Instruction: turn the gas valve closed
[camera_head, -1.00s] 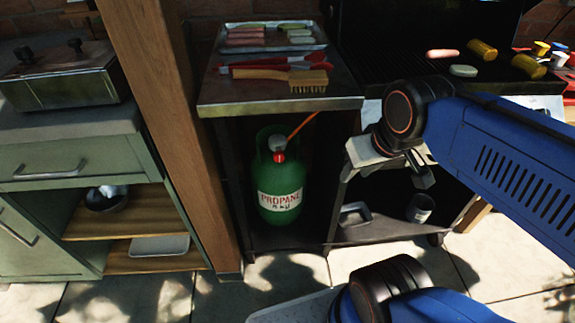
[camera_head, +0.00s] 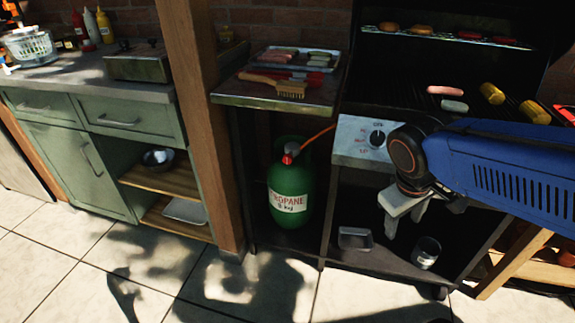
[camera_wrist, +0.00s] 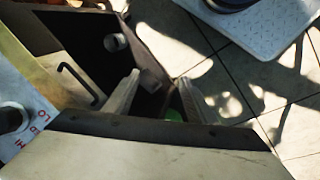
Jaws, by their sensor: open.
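The green propane cylinder (camera_head: 291,188) stands upright in the open bay under the side shelf in the head view. Its red valve (camera_head: 287,160) is on top, below a grey fitting (camera_head: 292,148) with an orange hose. My gripper (camera_head: 405,226) is right of the cylinder, in front of the grill cabinet, pointing down and apart from the valve. It is open and empty. In the wrist view, both fingers of my gripper (camera_wrist: 159,78) are spread, with a small green patch low between them. The valve cannot be made out there.
A grill control panel (camera_head: 362,139) with a black knob is beside my arm. The side shelf (camera_head: 285,97), bearing a brush and a food tray, overhangs the cylinder. A wooden post (camera_head: 200,120) stands left. A small tray (camera_head: 355,239) and a can (camera_head: 426,253) sit low right. Tiled floor is clear in front.

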